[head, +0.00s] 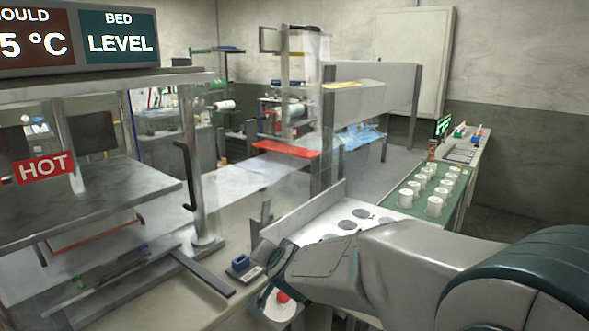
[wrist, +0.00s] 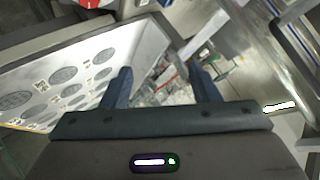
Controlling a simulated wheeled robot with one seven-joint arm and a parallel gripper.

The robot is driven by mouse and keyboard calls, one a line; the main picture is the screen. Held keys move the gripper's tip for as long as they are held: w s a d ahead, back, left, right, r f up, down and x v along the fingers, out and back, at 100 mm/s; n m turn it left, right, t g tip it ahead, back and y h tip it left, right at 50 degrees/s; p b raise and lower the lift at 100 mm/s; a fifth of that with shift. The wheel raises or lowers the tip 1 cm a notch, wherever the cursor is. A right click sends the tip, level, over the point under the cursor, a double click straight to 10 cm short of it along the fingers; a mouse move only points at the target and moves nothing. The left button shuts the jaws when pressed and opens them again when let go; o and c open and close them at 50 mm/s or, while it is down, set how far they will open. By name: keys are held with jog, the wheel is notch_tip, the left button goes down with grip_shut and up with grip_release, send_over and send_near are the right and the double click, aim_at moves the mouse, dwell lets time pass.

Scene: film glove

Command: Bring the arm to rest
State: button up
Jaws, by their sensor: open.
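My arm reaches in from the lower right of the head view, over the front of the bench. In that view my gripper's fingers are hidden by the arm or too small to tell. In the wrist view my gripper (wrist: 160,82) is open, its two dark fingers spread apart with nothing between them. It hangs over a gap where a cluttered, blurred area shows farther below. A white tray (wrist: 150,42) with grey round marks lies to the left of the fingers.
A heated press (head: 110,200) with a red HOT sign (head: 43,168) stands at left. The white tray (head: 318,215) lies just beyond my arm. White cups (head: 434,206) stand on a green surface (head: 458,199) at right.

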jog(key=s+d+f+n+g+h+p, duration=0.1)
jog(key=s+d+g, duration=0.3)
jog(key=s+d, duration=0.6)
jog(key=s+d+f+n+g+h+p, duration=0.1)
jog(key=s+d+f+n+g+h, duration=0.1)
jog(key=s+d, duration=0.7)
jog(key=s+n+g, duration=0.1)
jog(key=s+g, duration=0.1)
jog(key=s, duration=0.3)
jog(key=shift+s+d+g, duration=0.35)
jog(key=shift+s+g, duration=0.05)
